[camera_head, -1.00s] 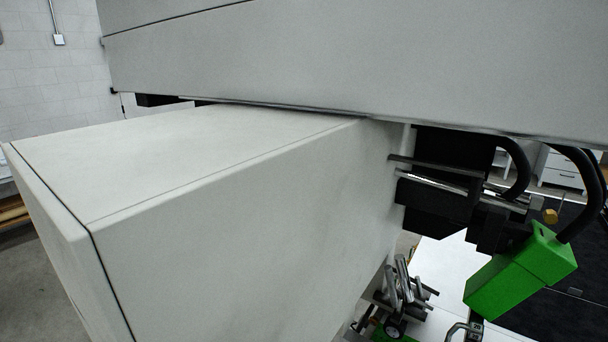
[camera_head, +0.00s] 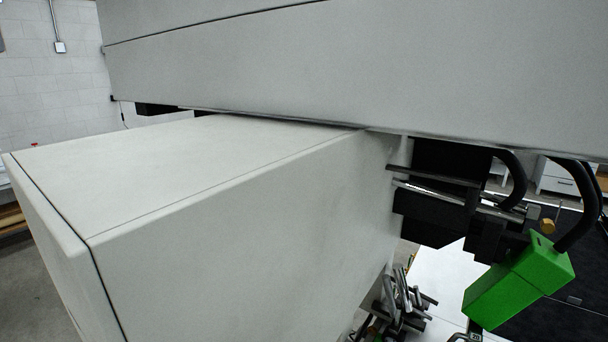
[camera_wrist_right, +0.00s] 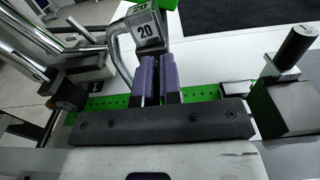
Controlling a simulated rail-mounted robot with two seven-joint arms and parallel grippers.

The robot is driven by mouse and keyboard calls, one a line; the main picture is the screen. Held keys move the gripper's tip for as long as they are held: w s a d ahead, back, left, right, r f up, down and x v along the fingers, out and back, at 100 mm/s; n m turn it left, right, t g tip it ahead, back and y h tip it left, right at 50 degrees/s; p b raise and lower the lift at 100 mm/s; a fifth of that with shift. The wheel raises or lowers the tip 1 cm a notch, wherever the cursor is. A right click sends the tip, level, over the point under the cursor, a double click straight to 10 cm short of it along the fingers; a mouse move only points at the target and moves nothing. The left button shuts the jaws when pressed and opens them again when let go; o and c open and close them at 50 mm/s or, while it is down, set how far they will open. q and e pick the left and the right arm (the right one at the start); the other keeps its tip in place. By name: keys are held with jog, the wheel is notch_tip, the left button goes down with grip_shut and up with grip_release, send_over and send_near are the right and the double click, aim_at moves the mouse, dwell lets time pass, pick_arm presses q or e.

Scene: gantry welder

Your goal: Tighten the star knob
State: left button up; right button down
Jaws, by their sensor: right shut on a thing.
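I cannot make out the star knob in either view. My right gripper (camera_wrist_right: 155,78) shows in the right wrist view as two purple fingers close together on a dark bar. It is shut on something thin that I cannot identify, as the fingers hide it. Just beyond the fingertips is a grey block marked 20 (camera_wrist_right: 147,30), with a bent metal loop (camera_wrist_right: 121,48) at its left. I cannot tell whether the fingertips touch the block. My right gripper cannot be made out in the head view, and my left gripper is in neither view.
A green box (camera_head: 520,283) with black cables hangs at the right in the head view. In the wrist view, a green perforated strip (camera_wrist_right: 100,103) lies behind the fingers and a dark-handled post (camera_wrist_right: 290,50) stands right.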

jog(key=shift+d+r, duration=0.3)
jog(key=shift+d, duration=0.1)
jog(key=shift+r+p+v, duration=0.2)
jog(key=shift+p+v, duration=0.8)
jog(key=shift+v, duration=0.4)
jog(key=shift+r+p+v, duration=0.2)
jog(key=shift+p+v, duration=0.75)
jog(key=shift+v, duration=0.4)
jog(key=shift+r, duration=0.1)
